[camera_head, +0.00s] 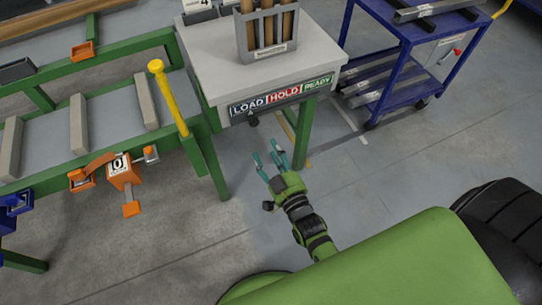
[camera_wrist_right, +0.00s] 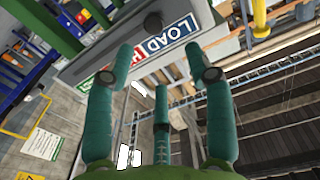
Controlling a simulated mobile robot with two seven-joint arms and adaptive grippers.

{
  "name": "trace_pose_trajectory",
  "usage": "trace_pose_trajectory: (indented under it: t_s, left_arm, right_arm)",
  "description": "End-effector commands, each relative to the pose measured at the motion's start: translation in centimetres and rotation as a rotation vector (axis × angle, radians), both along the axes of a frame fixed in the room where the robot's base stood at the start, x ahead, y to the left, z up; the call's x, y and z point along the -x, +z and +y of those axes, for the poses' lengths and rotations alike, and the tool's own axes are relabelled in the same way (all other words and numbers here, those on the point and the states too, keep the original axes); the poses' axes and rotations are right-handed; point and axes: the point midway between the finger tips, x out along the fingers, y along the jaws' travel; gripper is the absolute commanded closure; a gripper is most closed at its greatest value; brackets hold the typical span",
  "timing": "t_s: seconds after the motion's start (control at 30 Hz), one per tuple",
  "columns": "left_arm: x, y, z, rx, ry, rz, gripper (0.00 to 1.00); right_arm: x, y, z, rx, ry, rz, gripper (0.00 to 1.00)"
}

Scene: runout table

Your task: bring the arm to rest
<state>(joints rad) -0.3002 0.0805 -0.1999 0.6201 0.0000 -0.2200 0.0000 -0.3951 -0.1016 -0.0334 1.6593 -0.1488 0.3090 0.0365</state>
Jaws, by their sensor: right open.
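My right gripper (camera_head: 268,162) is open and empty in the head view, held over the floor just in front of the grey-topped table (camera_head: 322,48). In the right wrist view my right gripper (camera_wrist_right: 160,70) shows its teal fingers spread apart with nothing between them. The table's front edge carries a sign strip (camera_head: 282,95) reading LOAD, HOLD and READY. That sign strip (camera_wrist_right: 160,42) also shows beyond the fingers in the right wrist view. My left gripper is not in view.
A blue cart (camera_head: 410,75) with metal bars stands at the back right. A rack with wooden rods (camera_head: 267,35) sits on the table. Floor below the gripper is clear.

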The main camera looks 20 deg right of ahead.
Motion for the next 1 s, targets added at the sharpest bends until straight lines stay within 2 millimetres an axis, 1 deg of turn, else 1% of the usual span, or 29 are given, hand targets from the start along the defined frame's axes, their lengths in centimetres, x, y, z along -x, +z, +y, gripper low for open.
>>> trace_pose_trajectory:
  t_s: [0.03,0.17,0.63,0.7,0.77,0.87,0.9,0.97,1.0]
  left_arm:
    - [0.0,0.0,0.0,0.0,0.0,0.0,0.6]
    - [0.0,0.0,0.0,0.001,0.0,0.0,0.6]
    - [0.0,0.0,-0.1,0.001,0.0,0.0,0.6]
    - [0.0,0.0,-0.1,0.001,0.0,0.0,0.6]
    - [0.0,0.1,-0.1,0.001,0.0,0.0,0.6]
    - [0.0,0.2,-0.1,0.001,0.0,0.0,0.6]
    - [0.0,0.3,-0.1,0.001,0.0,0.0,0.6]
    - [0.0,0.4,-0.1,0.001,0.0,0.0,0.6]
    - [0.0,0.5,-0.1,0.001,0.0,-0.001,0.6]
  right_arm:
    - [0.4,0.0,0.0,0.0,0.0,0.0,0.46]
    - [0.8,0.1,0.0,0.0,0.001,-0.001,0.46]
    - [0.8,0.0,0.0,0.0,0.001,-0.001,0.46]
    - [0.8,-0.5,0.1,0.0,0.003,0.012,0.46]
    - [1.1,-1.7,0.2,0.001,0.009,0.045,0.46]
    - [2.0,-6.0,0.8,0.005,0.031,0.161,0.46]
    - [2.8,-8.4,1.1,0.009,0.042,0.228,0.46]
    - [4.5,-12.4,1.4,0.017,0.06,0.343,0.46]
    - [5.9,-15.2,1.5,0.023,0.072,0.424,0.46]
